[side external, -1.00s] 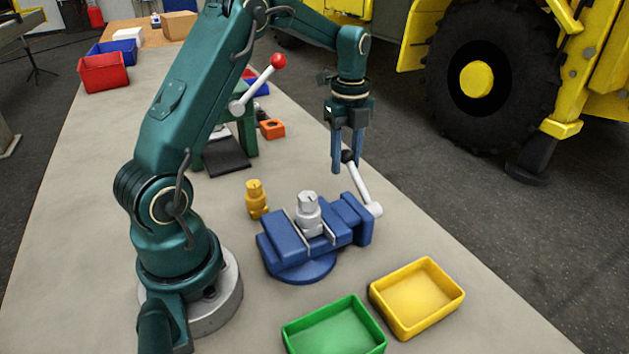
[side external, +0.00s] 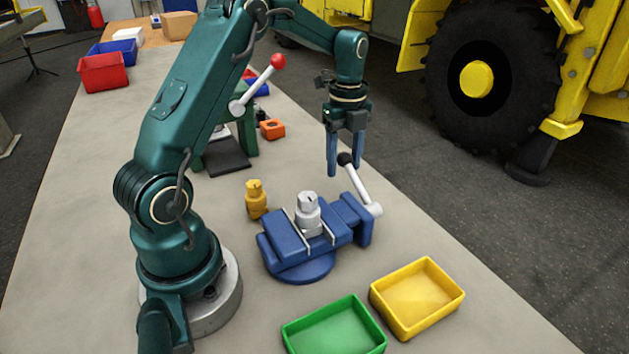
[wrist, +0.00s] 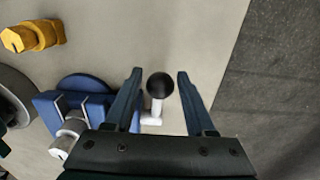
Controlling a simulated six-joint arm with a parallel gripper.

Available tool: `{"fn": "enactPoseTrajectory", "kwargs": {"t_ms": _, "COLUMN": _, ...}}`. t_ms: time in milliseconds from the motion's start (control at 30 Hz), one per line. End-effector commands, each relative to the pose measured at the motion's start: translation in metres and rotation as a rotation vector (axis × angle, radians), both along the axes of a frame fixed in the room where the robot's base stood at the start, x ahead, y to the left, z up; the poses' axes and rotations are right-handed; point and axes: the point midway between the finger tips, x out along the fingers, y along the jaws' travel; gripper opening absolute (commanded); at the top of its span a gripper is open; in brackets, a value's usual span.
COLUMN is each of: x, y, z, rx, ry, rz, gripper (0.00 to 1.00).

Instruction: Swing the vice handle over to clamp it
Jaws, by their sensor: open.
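The blue vice (side external: 290,245) stands on the bench, also partly in view at the left of the wrist view (wrist: 45,105). A pale metal fitting (side external: 308,212) sits between its jaws. The vice handle (side external: 362,188) is a white rod with a black knob (side external: 345,159). It leans up and left from its pivot at the vice's right end. My gripper (side external: 345,169) points down, open, at the knob. In the wrist view the knob (wrist: 160,85) lies between the two fingers (wrist: 159,72), with gaps visible on both sides.
A yellow fitting (side external: 256,200) stands left of the vice. A yellow tray (side external: 455,304) and a green tray (side external: 297,345) lie in front. A green press (side external: 250,130) with a red-knobbed lever (side external: 277,61) stands behind. Bare bench lies right of the handle.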

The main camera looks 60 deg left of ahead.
Motion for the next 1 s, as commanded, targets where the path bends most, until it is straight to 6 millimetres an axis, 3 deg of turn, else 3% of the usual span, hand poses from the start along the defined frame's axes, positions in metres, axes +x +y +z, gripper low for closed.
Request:
{"fn": "enactPoseTrajectory", "kwargs": {"t_ms": 167, "x": -0.001, "y": -0.001, "z": 0.001, "rx": 0.000, "ry": 0.001, "rz": 0.000, "gripper": 0.55}}
{"fn": "enactPoseTrajectory", "kwargs": {"t_ms": 200, "x": -0.001, "y": -0.001, "z": 0.001, "rx": 0.000, "ry": 0.001, "rz": 0.000, "gripper": 0.51}}
{"fn": "enactPoseTrajectory", "kwargs": {"t_ms": 300, "x": -0.001, "y": -0.001, "z": 0.001, "rx": 0.000, "ry": 0.002, "rz": 0.000, "gripper": 0.13}}
{"fn": "enactPoseTrajectory", "kwargs": {"t_ms": 333, "x": -0.001, "y": -0.001, "z": 0.001, "rx": -0.001, "ry": 0.002, "rz": 0.000, "gripper": 0.11}}
{"fn": "enactPoseTrajectory", "kwargs": {"t_ms": 567, "x": -0.001, "y": 0.000, "z": -0.001, "rx": -0.001, "ry": 0.005, "rz": 0.000, "gripper": 0.11}}
{"fn": "enactPoseTrajectory", "kwargs": {"t_ms": 1000, "x": -0.002, "y": 0.009, "z": -0.024, "rx": -0.002, "ry": 0.009, "rz": -0.001, "gripper": 0.11}}
